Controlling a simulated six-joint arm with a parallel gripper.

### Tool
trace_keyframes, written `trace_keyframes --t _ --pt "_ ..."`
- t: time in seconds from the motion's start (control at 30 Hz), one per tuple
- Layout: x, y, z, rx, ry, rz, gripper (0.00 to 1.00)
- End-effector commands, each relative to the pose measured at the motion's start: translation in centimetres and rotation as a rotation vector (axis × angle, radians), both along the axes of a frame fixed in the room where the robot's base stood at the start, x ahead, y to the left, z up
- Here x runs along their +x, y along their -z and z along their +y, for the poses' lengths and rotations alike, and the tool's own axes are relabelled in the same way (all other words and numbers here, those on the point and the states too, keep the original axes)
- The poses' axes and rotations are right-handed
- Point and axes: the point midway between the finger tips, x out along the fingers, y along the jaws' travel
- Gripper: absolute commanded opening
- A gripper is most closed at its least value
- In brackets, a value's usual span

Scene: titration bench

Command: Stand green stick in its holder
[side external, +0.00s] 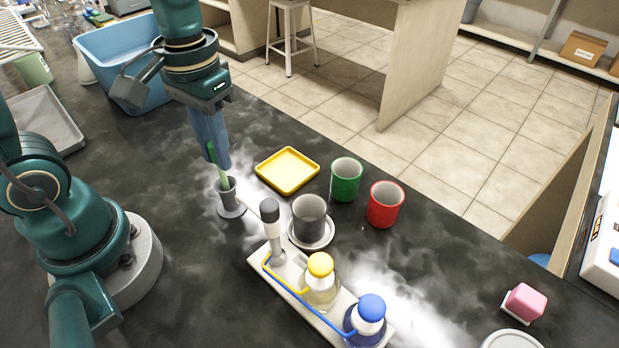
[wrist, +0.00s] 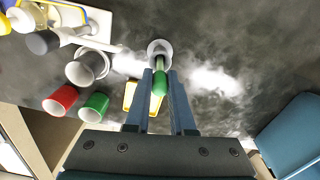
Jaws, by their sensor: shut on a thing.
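The green stick (side external: 224,178) is upright with a slight tilt, between the blue fingers of my gripper (side external: 217,163). Its lower end reaches the mouth of the grey holder (side external: 231,200) and appears to be inside it. In the wrist view the green stick (wrist: 160,83) lies between the two fingertips of my gripper (wrist: 160,73), its far end over the round opening of the holder (wrist: 159,46). My gripper is shut on the stick above the holder. How deep the stick sits is hidden by the holder's wall.
A yellow tray (side external: 287,171), green cup (side external: 346,180), red cup (side external: 385,205) and grey cup (side external: 310,219) stand right of the holder. A white rack (side external: 292,286) with bottles is nearer the camera. A blue bin (side external: 112,62) is behind my arm. Dark bench left of the holder is clear.

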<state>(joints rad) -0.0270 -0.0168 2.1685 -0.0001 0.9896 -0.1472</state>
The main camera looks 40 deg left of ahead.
Motion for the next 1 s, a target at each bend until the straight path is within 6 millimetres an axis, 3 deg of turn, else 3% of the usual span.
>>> trace_keyframes --t 1.0 --pt "0.0 1.8 0.0 0.0 0.0 0.001 0.0"
